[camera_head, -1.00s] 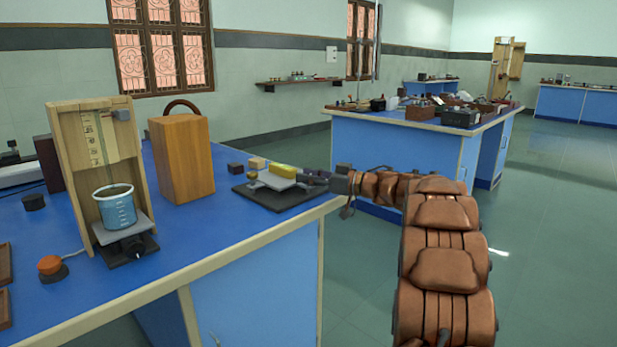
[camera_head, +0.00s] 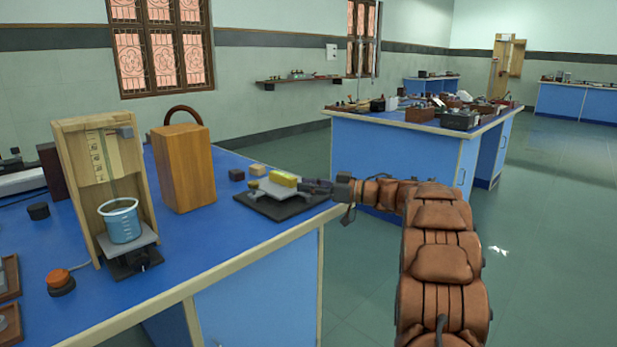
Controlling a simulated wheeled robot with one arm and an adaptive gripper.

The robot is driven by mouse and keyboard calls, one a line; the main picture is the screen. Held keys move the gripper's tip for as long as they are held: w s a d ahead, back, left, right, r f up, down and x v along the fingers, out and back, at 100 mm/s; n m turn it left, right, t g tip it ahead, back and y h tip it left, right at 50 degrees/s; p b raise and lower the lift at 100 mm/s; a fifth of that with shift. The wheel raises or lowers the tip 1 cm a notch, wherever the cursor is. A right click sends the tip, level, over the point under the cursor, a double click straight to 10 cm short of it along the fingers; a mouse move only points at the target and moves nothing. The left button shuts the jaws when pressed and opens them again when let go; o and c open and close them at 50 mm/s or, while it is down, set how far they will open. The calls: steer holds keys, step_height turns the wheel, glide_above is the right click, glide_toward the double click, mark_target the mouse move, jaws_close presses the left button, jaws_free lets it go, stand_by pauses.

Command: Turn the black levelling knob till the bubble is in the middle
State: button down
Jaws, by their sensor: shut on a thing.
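A yellow block like a spirit level (camera_head: 283,179) lies on a pale plate (camera_head: 277,190) over a dark base (camera_head: 270,207), near the right end of the blue bench. Its bubble is too small to make out. My gripper (camera_head: 316,187) reaches in from the right, at the plate's right edge. Its dark jaws are shut on what seems to be the black levelling knob, which they hide; I cannot tell the knob from the jaws.
A wooden box (camera_head: 184,167) with a handle stands left of the plate. A beaker (camera_head: 121,220) sits on a small jack before a wooden stand (camera_head: 72,185). The bench's front edge (camera_head: 250,262) is near; open floor lies to the right.

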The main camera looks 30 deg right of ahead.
stand_by(0.3)
steer(key=c, duration=0.9)
jaws_free()
steer(key=shift+s+d, duration=0.1)
steer(key=v, duration=1.1)
steer(key=shift+s+d, duration=0.2)
steer(key=shift+d, duration=0.15)
